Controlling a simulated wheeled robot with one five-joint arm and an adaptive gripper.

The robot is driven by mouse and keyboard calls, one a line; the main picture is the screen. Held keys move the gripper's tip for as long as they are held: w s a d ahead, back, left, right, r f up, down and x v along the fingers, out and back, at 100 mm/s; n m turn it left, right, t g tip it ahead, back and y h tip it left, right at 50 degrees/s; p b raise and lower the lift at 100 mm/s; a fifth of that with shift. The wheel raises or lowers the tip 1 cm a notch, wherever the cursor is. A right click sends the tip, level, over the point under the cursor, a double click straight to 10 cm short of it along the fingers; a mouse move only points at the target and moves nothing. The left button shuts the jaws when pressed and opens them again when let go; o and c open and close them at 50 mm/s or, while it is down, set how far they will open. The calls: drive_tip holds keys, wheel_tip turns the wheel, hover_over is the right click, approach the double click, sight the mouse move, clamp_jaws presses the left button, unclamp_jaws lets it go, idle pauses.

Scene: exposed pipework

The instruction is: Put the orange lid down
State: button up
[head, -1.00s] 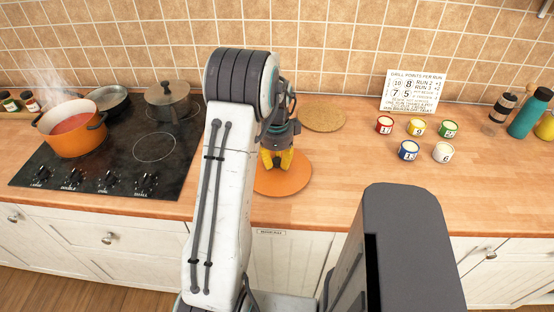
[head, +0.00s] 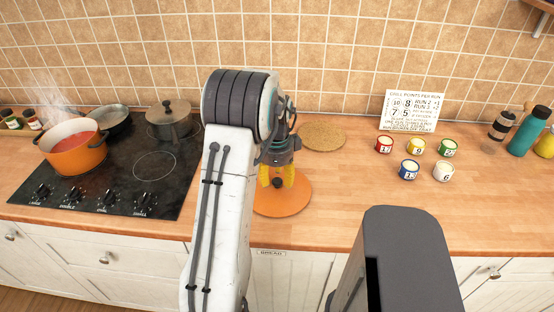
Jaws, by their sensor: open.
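The orange lid (head: 295,203) lies flat on the wooden counter, right of the stove. A small dark knob (head: 277,182) shows at its middle. My gripper (head: 277,185) is right above the lid with its yellow fingers pointing down. The fingers are open, one on each side of the knob. Whether a finger still touches the knob cannot be told. My arm hides the lid's left edge. The orange pot (head: 78,158) stands uncovered and steaming on the stove.
The black stove (head: 125,175) also holds a grey lidded pot (head: 170,122) and a dark pan (head: 113,120). A round cork mat (head: 322,137) lies behind the lid. Several numbered cans (head: 409,170) stand to the right, before a score sign (head: 412,111). Counter right of the lid is clear.

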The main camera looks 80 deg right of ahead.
sight(276, 182)
wheel_tip(276, 182, up, 11)
drive_tip(key=b, duration=0.3)
drive_tip(key=shift+a+f+b, duration=0.15)
drive_tip(key=shift+a+b, duration=0.2)
drive_tip(key=shift+b, duration=0.05)
drive_tip(key=w+a+r+n, duration=0.2)
drive_tip(key=w+a+n, duration=0.45)
drive_tip(key=w, duration=0.35)
drive_tip(key=w+a+r+n, duration=0.2)
drive_tip(key=w+a+n, duration=0.45)
drive_tip(key=w, duration=0.35)
drive_tip(key=w+a+n+t, duration=0.1)
drive_tip(key=w+a+n, duration=0.25)
drive_tip(key=a, duration=0.45)
drive_tip(key=w+a+n+t, duration=0.1)
drive_tip(key=w+a+n, duration=0.1)
drive_tip(key=a+n, duration=0.45)
drive_tip(key=s+a+f+n, duration=0.2)
drive_tip(key=a+n, duration=0.4)
drive_tip(key=a, duration=0.2)
drive_tip(key=s+a+f+n+t, duration=0.1)
drive_tip(key=s+a+f+n, duration=0.1)
drive_tip(key=a+n, duration=0.4)
drive_tip(key=shift+s+a+f+t+y, duration=0.3)
drive_tip(key=shift+s+a, duration=0.2)
drive_tip(key=shift+a, duration=1.1)
drive_tip(key=shift+o, duration=0.6)
